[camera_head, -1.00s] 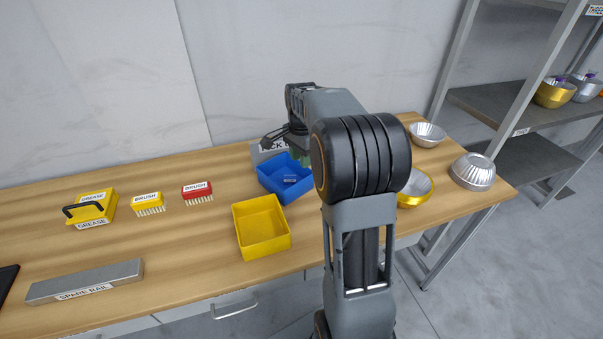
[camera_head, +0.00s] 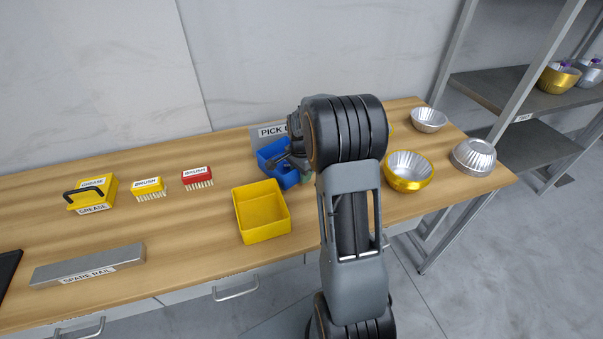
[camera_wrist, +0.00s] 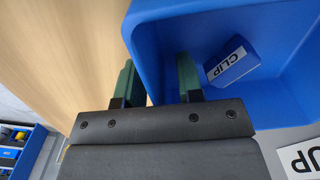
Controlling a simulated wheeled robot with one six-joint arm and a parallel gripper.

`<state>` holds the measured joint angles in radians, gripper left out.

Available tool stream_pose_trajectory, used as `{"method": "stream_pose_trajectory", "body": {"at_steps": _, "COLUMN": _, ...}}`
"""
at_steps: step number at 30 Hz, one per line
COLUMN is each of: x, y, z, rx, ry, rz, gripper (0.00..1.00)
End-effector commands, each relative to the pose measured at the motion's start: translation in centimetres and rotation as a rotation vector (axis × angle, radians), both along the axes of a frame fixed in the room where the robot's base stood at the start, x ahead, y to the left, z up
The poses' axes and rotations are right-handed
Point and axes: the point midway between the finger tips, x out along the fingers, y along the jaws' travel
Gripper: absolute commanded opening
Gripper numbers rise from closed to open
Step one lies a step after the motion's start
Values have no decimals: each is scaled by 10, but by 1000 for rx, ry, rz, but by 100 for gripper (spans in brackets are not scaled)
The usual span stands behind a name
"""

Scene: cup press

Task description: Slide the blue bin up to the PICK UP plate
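The blue bin (camera_head: 269,160) stands on the bench just in front of the grey PICK UP plate (camera_head: 262,140). I cannot tell whether they touch. My arm hides the bin's right part and some of the plate's lettering. My gripper (camera_wrist: 156,78) is at the bin's near right side. In the wrist view its two green fingers are apart, one outside the bin (camera_wrist: 160,12) and one inside, with the bin's wall between them. A blue block labelled CLIP (camera_wrist: 230,62) lies inside the bin. Part of the plate (camera_wrist: 302,160) shows at the lower right.
A yellow bin (camera_head: 262,212) stands close in front of the blue bin. Red (camera_head: 198,176) and yellow (camera_head: 149,187) brushes, a grease box (camera_head: 92,193) and a spare rail (camera_head: 90,264) are at left. Metal bowls (camera_head: 409,171) stand at right. Bench is clear between brushes and blue bin.

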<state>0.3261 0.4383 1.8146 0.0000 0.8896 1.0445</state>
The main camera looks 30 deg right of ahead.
Motion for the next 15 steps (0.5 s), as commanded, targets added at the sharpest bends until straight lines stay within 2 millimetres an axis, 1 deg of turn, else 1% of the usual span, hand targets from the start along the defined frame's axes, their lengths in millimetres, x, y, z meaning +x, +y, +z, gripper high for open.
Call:
{"method": "stream_pose_trajectory", "body": {"at_steps": 10, "x": 0, "y": 0, "z": -1, "rx": 0, "ry": -1, "rz": 0, "gripper": 34}}
{"method": "stream_pose_trajectory", "body": {"at_steps": 15, "x": 0, "y": 0, "z": -1, "rx": 0, "ry": -1, "rz": 0, "gripper": 18}}
